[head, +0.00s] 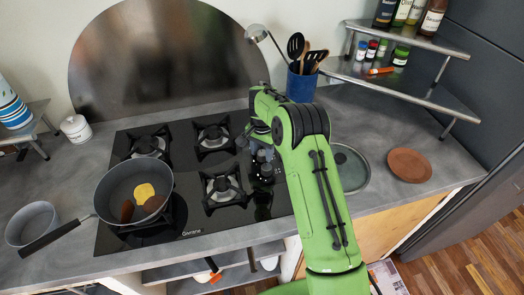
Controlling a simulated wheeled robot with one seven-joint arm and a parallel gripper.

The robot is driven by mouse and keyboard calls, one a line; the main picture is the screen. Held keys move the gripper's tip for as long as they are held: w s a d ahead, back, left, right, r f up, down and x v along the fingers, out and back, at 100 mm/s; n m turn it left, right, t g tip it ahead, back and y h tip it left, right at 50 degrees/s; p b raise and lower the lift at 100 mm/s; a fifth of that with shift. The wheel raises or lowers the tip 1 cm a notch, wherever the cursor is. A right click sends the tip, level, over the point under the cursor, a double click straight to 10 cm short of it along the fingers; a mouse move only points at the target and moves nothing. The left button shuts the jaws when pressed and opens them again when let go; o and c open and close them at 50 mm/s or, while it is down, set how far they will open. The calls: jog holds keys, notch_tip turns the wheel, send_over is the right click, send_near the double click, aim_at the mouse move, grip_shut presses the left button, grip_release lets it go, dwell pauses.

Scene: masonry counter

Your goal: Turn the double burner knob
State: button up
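The black gas cooktop (185,215) is set in the grey counter and has several burners. Dark burner knobs (266,172) stand on its right side. They are small and partly covered, so I cannot tell which is the double burner knob. My green arm reaches in from the lower right and bends down over the cooktop's right side. My gripper (259,153) points down right by the knobs. Its fingers are too small and dark to show whether they are open or touching a knob.
A pan (118,192) with food sits on the left burners, its handle toward the lower left. A grey pot (33,222) stands left of it. A blue utensil holder (301,84) is behind my arm.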

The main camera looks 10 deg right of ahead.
aim_at(262, 153)
notch_tip(262, 153, up, 16)
jog(key=p, duration=0.2)
jog(key=shift+p, duration=0.3)
jog(key=shift+f, duration=0.15)
jog(key=s+r+n+t, duration=0.3)
jog(key=s+r+n, duration=0.2)
jog(key=s+r, duration=1)
jog(key=s+f+n+t, duration=0.1)
jog(key=s+f+n, duration=0.1)
jog(key=s, duration=0.8)
jog(key=s+f+n+t, duration=0.1)
jog(key=s+f+n, duration=0.1)
jog(key=s, duration=0.9)
jog(key=shift+f+t, duration=0.3)
jog(key=shift+f, duration=0.35)
